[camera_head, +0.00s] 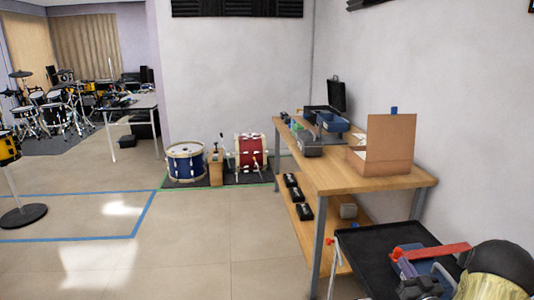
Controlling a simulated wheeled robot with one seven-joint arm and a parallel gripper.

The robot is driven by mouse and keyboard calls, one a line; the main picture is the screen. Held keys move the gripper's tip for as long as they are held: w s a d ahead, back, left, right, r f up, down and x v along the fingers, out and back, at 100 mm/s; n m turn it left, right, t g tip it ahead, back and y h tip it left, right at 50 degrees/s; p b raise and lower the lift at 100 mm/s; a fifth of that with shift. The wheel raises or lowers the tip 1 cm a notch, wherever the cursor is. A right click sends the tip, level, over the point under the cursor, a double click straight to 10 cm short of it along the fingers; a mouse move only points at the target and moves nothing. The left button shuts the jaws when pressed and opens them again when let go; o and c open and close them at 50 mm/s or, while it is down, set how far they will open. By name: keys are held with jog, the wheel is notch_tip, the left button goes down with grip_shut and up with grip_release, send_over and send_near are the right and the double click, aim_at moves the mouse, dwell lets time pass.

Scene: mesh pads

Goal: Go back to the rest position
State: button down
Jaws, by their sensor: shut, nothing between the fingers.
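My gripper and arm do not show in the head view. No object named by the task is in view. A wooden workbench (330,175) with grey legs stands along the right wall. An open cardboard box (388,140) and blue bins (332,122) are on its top. A black tray (362,246) is close by at the lower right. A red tool-like item (440,251), a blue item and a dark rounded object (500,268) are in or over it, partly cut off by the frame.
A blue drum (186,162) and a red drum (250,152) stand on dark mats by the wall. A round black stand base (24,216) is at the left. The middle floor (190,235) is clear.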

jog(key=a+r+g+h, duration=0.1)
jog(key=a+g+h, duration=0.1)
jog(key=a+g, duration=1)
jog(key=s+a+r+g+y, duration=0.1)
jog(key=s+a+g, duration=0.4)
jog(key=s+a, duration=1.45)
jog(key=w+d+p+v, duration=0.1)
jog(key=w+p+v, duration=0.1)
jog(key=p+v, duration=1)
jog(key=w+d+r+p+v, duration=0.1)
jog(key=w+p+v, duration=0.1)
jog(key=p+v, duration=1)
jog(key=shift+d+r+p, duration=0.2)
jog(key=shift+r+p, duration=0.05)
jog(key=shift+p, duration=0.05)
